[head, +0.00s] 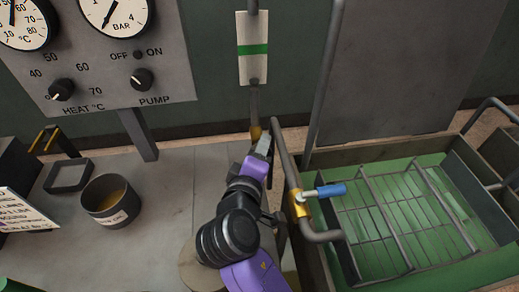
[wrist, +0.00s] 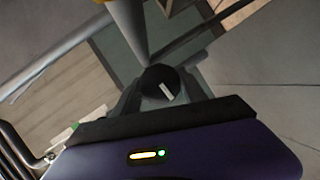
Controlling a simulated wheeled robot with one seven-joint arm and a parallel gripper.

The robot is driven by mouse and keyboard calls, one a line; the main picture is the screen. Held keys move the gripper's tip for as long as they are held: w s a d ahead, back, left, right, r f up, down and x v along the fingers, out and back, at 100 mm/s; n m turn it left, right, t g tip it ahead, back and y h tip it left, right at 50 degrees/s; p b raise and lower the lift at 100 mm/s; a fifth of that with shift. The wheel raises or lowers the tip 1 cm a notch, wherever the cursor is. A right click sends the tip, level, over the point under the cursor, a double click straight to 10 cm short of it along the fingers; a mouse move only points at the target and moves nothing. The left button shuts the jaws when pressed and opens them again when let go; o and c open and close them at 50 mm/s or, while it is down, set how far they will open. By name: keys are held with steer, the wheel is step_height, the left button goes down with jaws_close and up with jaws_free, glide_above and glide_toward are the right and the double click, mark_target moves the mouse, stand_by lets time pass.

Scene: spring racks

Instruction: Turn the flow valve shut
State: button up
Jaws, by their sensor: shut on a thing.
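In the wrist view a round black knob (wrist: 153,77) with a white mark sits between the grey fingers of my gripper (wrist: 162,88), which is shut on it. The knob is at a grey pipe. In the head view my gripper (head: 263,145) is at the lower end of a vertical pipe, by a brass fitting (head: 255,131) below a flow gauge (head: 252,50) with a green band. The arm hides the knob there. I cannot tell how far the knob is turned.
A second brass valve (head: 298,204) with a blue lever (head: 330,189) stands right of my arm, beside a green basin (head: 455,262) with a wire rack. A control panel (head: 115,60) with gauges and knobs is at upper left. A dark cup (head: 112,212) stands on the bench.

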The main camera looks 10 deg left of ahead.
steer(key=m+g+y+p, duration=0.1)
steer(key=m+y+p, duration=0.1)
steer(key=m+p, duration=0.1)
steer(key=shift+r+m, duration=0.15)
steer(key=shift+m, duration=0.15)
steer(key=shift+m+g+y+p, duration=0.6)
steer(key=shift+m+y+p, duration=0.3)
steer(key=shift+m+y, duration=0.4)
steer(key=o, duration=1.4)
steer(key=shift+c, duration=0.2)
steer(key=shift+d, duration=0.1)
steer(key=shift+w+d, duration=0.15)
